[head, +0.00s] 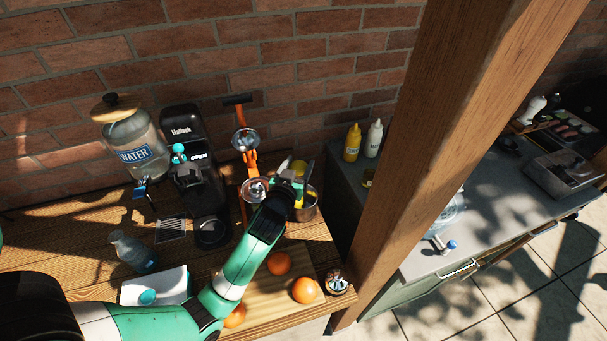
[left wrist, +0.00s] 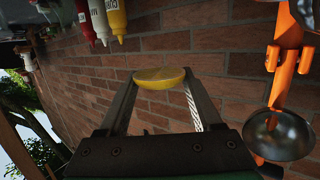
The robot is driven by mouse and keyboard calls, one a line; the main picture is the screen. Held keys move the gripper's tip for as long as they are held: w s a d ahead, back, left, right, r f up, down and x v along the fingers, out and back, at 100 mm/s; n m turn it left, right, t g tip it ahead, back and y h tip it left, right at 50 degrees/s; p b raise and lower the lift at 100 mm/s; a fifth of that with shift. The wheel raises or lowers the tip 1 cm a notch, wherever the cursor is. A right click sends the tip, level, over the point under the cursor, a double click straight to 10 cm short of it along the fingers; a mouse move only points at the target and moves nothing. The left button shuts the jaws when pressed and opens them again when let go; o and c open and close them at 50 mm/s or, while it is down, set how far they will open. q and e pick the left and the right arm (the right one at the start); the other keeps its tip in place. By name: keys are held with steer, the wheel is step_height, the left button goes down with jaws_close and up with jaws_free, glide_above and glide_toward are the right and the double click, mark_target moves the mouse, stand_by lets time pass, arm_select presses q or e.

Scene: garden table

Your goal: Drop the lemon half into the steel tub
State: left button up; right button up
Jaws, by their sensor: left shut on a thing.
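My left gripper (head: 294,180) is shut on the lemon half (head: 299,167). In the left wrist view the lemon half (left wrist: 160,78) sits between the two fingertips, its cut face showing. The steel tub (head: 308,213) stands on the wooden table near its right end, partly hidden by my left gripper and wrist. The gripper is over or just behind the tub; the exact height above the rim is hard to tell. Something yellow shows at the tub's opening, mostly hidden. The right gripper is not in view.
An orange-handled press (head: 251,160) stands just left of the tub; it also shows in the left wrist view (left wrist: 280,90). Oranges (head: 304,290) lie on a board in front. A black coffee machine (head: 186,140) and water dispenser (head: 133,145) stand left. A wooden post (head: 440,130) rises right.

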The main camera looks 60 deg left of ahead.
arm_select(q)
step_height(320, 180, down, 6)
steer(key=b, duration=0.5)
steer(key=o, duration=1.6)
steer(key=shift+c, duration=0.2)
steer(key=shift+d, duration=0.15)
steer(key=p+v, duration=0.3)
steer(key=v, duration=0.8)
steer(key=shift+s+r+p, duration=0.2)
steer(key=shift+s+p, duration=0.05)
steer(key=shift+p, duration=0.05)
steer(key=shift+d, duration=0.1)
